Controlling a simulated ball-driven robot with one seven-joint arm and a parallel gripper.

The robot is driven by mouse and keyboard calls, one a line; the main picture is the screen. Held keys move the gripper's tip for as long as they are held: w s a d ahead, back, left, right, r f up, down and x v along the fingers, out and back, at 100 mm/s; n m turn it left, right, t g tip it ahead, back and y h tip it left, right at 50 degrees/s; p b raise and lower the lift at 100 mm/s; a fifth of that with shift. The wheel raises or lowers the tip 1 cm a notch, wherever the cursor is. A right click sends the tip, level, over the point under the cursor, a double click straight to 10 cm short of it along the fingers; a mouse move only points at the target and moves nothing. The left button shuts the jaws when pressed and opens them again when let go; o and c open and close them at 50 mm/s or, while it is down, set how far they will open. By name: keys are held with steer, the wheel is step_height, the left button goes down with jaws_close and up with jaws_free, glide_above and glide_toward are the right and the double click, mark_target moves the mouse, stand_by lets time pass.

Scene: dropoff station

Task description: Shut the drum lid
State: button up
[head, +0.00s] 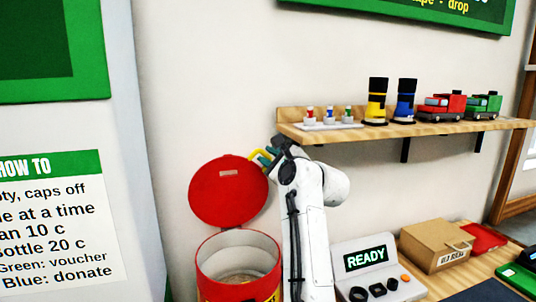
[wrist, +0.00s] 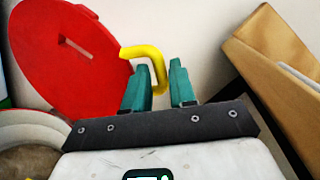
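The red drum lid (head: 222,192) stands open, tilted up at the back of the drum; it also fills the upper left of the wrist view (wrist: 62,62). The drum (head: 206,276) is open at the top, with a pale inside. A bent yellow handle (head: 256,156) sticks out from the lid's right side. My gripper (wrist: 160,75) has its teal fingers apart, with the end of the yellow handle (wrist: 146,52) between them. I see no firm grip on it. In the head view my gripper (head: 268,157) is beside the lid's upper right edge, partly hidden by my wrist.
A wooden shelf (head: 430,128) with boots, toy trucks and small bottles juts from the wall just right of my gripper. A READY panel (head: 372,266) and a cardboard box (head: 434,247) stand at lower right. The wall behind the lid is bare.

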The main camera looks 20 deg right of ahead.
steer(key=shift+w+a, duration=0.1)
steer(key=shift+w, duration=0.25)
jaws_close()
stand_by(0.4)
